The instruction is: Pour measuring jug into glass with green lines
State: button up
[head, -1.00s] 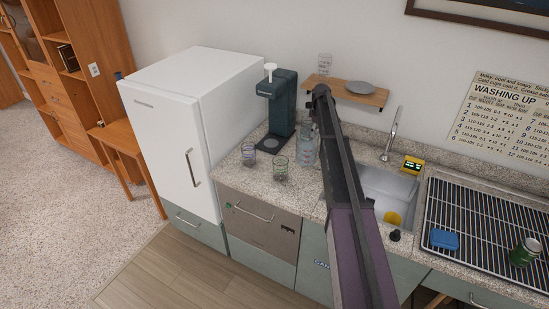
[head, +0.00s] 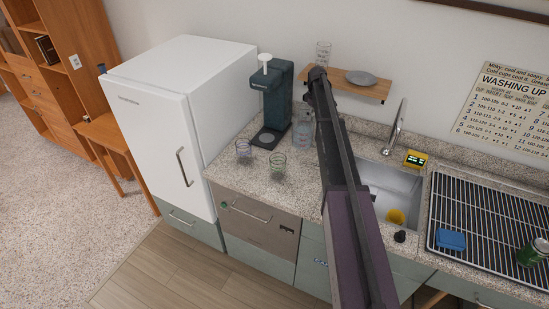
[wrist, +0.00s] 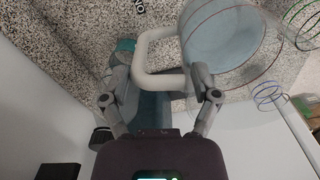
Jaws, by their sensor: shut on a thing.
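The glass with green lines (head: 277,163) stands upright on the speckled counter, near its front edge. It shows at the upper right of the wrist view (wrist: 302,22). The clear measuring jug (head: 302,131) is right of and behind that glass, partly hidden by my arm. In the wrist view the jug (wrist: 222,45) is large, with a pale handle, a red line and bluish contents. My gripper (wrist: 160,78) is shut on the jug at its handle. In the head view my arm hides the grip.
A glass with purple lines (head: 244,148) stands left of the green-lined one. A dark dispenser (head: 278,98) stands behind them, beside the white fridge (head: 150,130). A shelf (head: 352,84) hangs above the jug. The sink (head: 385,190) is right of my arm.

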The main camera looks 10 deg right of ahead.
jog(key=shift+a+f+b, duration=0.35)
jog(key=shift+f+b, duration=0.4)
jog(key=shift+f, duration=0.1)
notch_tip(320, 180, down, 5)
jog(key=b, duration=0.5)
jog(key=shift+r, duration=0.1)
